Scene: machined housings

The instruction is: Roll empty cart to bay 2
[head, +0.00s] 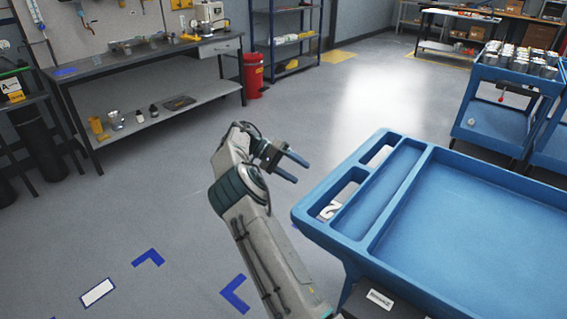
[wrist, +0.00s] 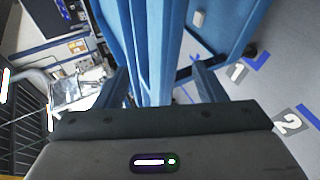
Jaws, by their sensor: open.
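The blue cart (head: 470,215) stands at the right of the head view, its top tray bare. Its near-left end has slots and a handle bar (head: 325,180). My gripper (head: 299,171) is open and empty, just left of that end, with a gap showing in the head view. In the wrist view blue cart parts (wrist: 150,45) fill the space beyond and between the spread fingers (wrist: 163,83). A floor plate with a 2 (wrist: 288,124) lies at the right of the wrist view, beside a plate with a 1 (wrist: 237,73). The cart's lower part is mostly hidden.
Blue corner marks (head: 148,257) and a white-filled rectangle (head: 98,291) are on the floor at lower left. Another blue cart (head: 490,125) loaded with cans stands at back right. A workbench (head: 150,65) and red bin (head: 252,75) are at back left. The middle floor is clear.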

